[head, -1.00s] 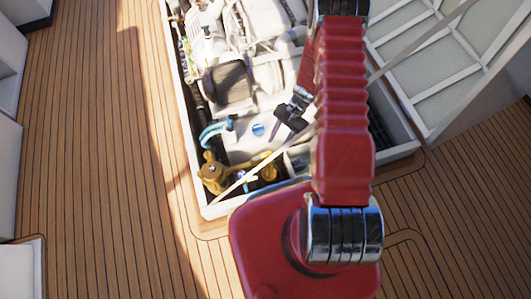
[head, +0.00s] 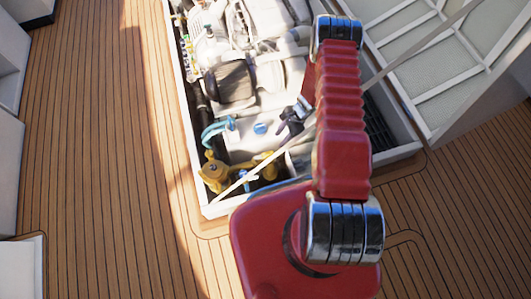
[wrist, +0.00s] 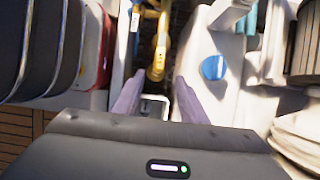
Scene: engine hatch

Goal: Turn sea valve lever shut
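The yellow brass sea valve fitting (head: 214,172) sits low in the near left corner of the engine hatch. In the wrist view yellow metalwork (wrist: 156,66) runs down from the top edge and ends in a rounded part just beyond the fingertips. I cannot tell for certain which part is the lever. My gripper (head: 284,132) is right of the valve in the head view, partly hidden by my red arm. In the wrist view my gripper (wrist: 156,86) has its two purple-grey fingers apart, with no object held between them.
The white engine (head: 265,70) fills the hatch behind. A blue cap (head: 260,128) lies near my gripper and shows in the wrist view (wrist: 213,67). A pale rod (head: 235,186) crosses the near hatch corner. The hatch lid (head: 440,70) stands open at right. Wooden deck (head: 90,150) is clear at left.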

